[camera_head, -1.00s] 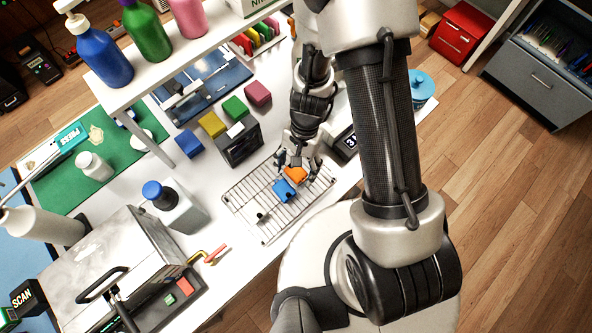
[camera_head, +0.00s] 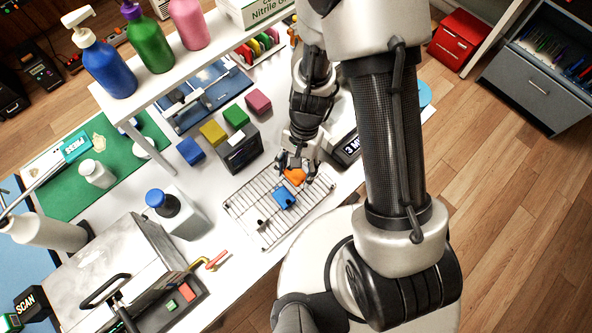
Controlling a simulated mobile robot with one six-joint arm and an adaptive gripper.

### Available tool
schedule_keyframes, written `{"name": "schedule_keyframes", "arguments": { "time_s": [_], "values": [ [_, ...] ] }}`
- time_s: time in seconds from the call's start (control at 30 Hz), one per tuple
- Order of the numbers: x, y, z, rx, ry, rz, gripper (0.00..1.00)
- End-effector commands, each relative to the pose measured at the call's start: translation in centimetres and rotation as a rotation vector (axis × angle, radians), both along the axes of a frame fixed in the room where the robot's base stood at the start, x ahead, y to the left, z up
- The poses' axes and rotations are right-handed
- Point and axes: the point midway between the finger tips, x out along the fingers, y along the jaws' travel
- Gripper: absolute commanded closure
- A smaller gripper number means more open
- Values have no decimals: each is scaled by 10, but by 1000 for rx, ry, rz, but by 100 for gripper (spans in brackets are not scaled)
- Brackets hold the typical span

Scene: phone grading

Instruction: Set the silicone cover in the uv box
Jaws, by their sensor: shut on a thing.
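My gripper (camera_head: 295,168) points down over the far part of the wire rack and is shut on an orange piece (camera_head: 295,176), which looks like the silicone cover. The fingers partly hide it, and I cannot tell how high it is above the rack. A blue piece (camera_head: 284,200) lies on the rack, just nearer than the orange one. A metal box with a black handle (camera_head: 115,262) and red and green buttons stands at the lower left; it looks like the uv box, and its lid looks shut.
The wire rack (camera_head: 262,232) lies on the white table. A red-handled tool (camera_head: 216,260) lies near the front edge. A black box with coloured blocks (camera_head: 240,150) and a shelf with pump bottles (camera_head: 108,66) stand behind.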

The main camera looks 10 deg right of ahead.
Motion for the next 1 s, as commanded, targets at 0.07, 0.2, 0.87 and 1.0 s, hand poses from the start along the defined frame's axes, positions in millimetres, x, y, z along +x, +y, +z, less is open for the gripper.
{"name": "schedule_keyframes", "arguments": {
  "time_s": [0.07,0.2,0.87,1.0],
  "values": [
    [1,0,22,1,-4,0,66],
    [2,0,55,0,-5,0,66],
    [0,0,162,-1,-1,0,66],
    [0,0,163,-1,1,0,66]
  ]
}}
